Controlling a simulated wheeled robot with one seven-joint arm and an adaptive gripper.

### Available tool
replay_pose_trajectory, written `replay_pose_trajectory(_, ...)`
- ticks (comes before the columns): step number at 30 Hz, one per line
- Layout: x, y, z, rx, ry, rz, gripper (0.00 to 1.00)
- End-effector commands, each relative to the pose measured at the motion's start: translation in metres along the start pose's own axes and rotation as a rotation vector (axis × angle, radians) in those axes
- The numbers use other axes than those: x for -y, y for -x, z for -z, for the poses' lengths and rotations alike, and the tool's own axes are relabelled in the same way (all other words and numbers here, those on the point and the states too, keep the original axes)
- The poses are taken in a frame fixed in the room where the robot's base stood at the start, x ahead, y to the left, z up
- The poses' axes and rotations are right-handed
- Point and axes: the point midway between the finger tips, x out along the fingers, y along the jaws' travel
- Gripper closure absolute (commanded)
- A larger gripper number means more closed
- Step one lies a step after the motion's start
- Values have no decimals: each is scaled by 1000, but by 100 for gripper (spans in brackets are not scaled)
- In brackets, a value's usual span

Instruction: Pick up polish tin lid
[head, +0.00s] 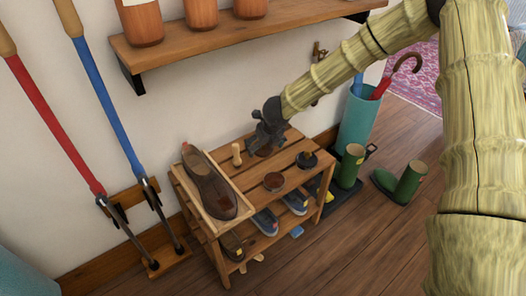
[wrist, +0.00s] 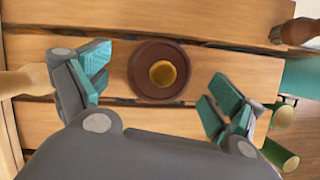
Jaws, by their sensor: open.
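The polish tin lid (wrist: 140,80) looks like a round dark brown disc with a yellow-gold knob in its middle, lying on a wooden slat in the wrist view. In the head view a reddish-brown patch of it (head: 265,150) shows under my gripper (head: 264,136), which partly hides it. My gripper also shows in the wrist view (wrist: 158,92), open, with teal finger pads left and right of the lid and apart from it. A round dark reddish-brown tin (head: 274,182) sits on the rack's front slats.
The slatted shoe rack (head: 285,205) bears a brown shoe (head: 208,183) in a tray, a wooden peg (head: 237,154) left of my gripper and a dark item (head: 307,160) at right. Green boots (head: 349,166) and a teal umbrella stand (head: 358,122) are to the right. A wall shelf (head: 185,45) hangs above.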

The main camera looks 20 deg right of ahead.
Motion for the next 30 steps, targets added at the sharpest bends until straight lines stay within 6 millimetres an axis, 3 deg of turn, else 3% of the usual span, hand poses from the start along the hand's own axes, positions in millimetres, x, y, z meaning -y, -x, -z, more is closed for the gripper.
replay_pose_trajectory(8, 0, -3, -1, 1, 0, 0, 8)
replay_pose_trajectory(14, 0, -3, 0, 0, 0, 0, 45)
replay_pose_trajectory(25, 0, -2, -1, 1, 0, 0, 45)
replay_pose_trajectory(30, 0, 8, -5, 2, 0, 0, 45)
